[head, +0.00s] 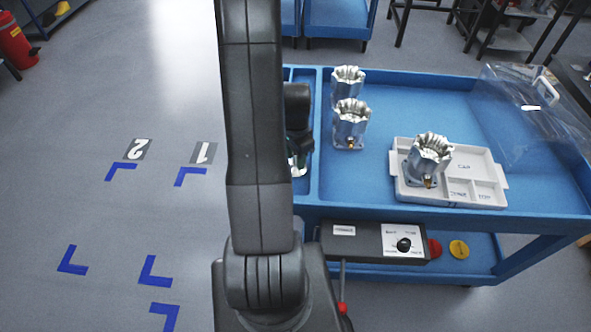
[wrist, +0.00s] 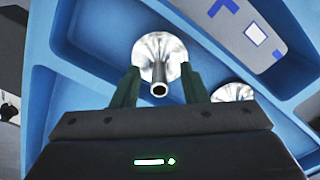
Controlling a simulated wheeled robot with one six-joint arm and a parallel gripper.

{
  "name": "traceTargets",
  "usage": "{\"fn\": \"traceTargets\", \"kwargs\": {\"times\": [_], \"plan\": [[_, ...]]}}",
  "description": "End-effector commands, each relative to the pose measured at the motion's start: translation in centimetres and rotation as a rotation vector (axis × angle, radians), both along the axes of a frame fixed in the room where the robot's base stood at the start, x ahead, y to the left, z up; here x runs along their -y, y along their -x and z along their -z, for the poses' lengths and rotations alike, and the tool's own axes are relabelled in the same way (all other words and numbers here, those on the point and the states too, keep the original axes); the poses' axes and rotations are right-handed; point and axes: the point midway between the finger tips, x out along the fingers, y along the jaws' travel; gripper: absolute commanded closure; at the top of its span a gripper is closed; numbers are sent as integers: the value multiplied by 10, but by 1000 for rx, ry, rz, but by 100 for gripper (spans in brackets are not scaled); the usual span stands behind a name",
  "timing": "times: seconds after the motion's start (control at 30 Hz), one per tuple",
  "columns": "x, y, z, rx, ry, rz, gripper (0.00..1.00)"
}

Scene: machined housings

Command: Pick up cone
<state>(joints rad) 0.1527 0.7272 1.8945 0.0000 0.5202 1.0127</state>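A shiny silver cone (wrist: 161,52) with a narrow tube end stands in a blue tray compartment in the wrist view. My gripper (wrist: 161,82) is over it, with one dark green finger on each side of the cone. The fingers are spread wider than the tube, and a gap shows beside it, so the gripper looks open.
Two silver housings (head: 347,82) (head: 351,122) stand on the blue cart (head: 400,90). A third housing (head: 430,155) sits in a white sectioned tray (head: 477,160). A clear cover (head: 535,105) is at the right. A control box (head: 372,241) hangs on the cart's front.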

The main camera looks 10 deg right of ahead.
Motion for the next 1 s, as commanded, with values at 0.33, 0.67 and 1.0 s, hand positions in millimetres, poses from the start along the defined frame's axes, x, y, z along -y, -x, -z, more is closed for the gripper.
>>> {"fn": "traceTargets", "kwargs": {"times": [0.33,0.67,1.0], "plan": [[0,0,8,0,0,-1,68],[0,0,8,1,0,-1,100],[0,0,-5,1,1,-1,100]]}}
